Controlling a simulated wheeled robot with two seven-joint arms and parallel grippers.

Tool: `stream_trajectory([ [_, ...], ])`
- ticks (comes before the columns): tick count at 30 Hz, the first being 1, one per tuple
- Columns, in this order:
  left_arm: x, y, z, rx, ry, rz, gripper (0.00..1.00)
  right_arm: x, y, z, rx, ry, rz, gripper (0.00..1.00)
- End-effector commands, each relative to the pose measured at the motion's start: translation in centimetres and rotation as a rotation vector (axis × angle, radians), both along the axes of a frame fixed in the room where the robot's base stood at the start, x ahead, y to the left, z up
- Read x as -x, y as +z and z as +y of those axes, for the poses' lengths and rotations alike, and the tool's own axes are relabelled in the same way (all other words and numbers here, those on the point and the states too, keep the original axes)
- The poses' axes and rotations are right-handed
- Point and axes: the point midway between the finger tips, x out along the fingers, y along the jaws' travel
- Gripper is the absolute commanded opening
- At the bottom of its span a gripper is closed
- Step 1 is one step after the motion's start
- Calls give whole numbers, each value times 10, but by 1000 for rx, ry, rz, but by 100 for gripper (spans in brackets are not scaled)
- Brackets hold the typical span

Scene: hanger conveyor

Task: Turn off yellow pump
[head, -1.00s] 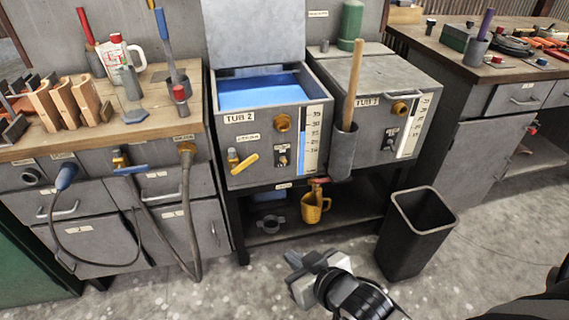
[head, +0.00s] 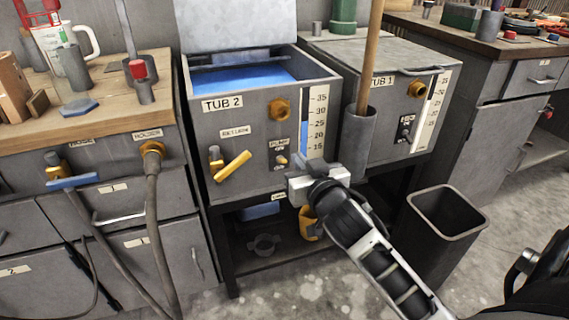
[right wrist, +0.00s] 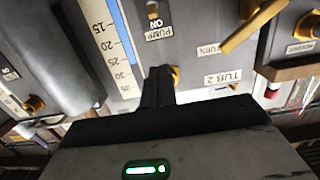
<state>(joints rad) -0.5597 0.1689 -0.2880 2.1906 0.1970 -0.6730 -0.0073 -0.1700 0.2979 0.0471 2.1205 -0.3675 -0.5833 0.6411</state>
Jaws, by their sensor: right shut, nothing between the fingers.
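The pump switch (head: 281,160) is a small yellow toggle on a plate under a PUMP label, on the front of the grey TUB 2 (head: 234,133). In the right wrist view, which is upside down, the switch (right wrist: 152,9) shows at the top edge with ON printed beside it. My right gripper (head: 312,166) is shut and empty, in front of the lower right of TUB 2's panel, right of the switch and slightly below it. Its closed fingers (right wrist: 158,82) show no clear contact with the switch. My left gripper is not in view.
A yellow return lever (head: 233,165) sits left of the switch and a brass knob (head: 279,109) above it. A grey cylindrical holder (head: 357,140) with a wooden handle stands close on the right. A black bin (head: 446,213) is on the floor. Hoses hang at the left cabinets.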

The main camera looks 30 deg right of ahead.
Motion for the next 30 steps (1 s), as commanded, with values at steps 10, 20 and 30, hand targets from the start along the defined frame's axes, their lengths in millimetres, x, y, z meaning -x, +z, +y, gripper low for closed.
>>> stream_trajectory([
  [10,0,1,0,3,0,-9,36,-12,-1,-2,2,2,-1,0],
  [20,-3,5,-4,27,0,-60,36,-73,-7,-18,2,0,-1,0],
  [30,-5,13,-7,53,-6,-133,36,-87,-35,-21,0,2,3,0],
])
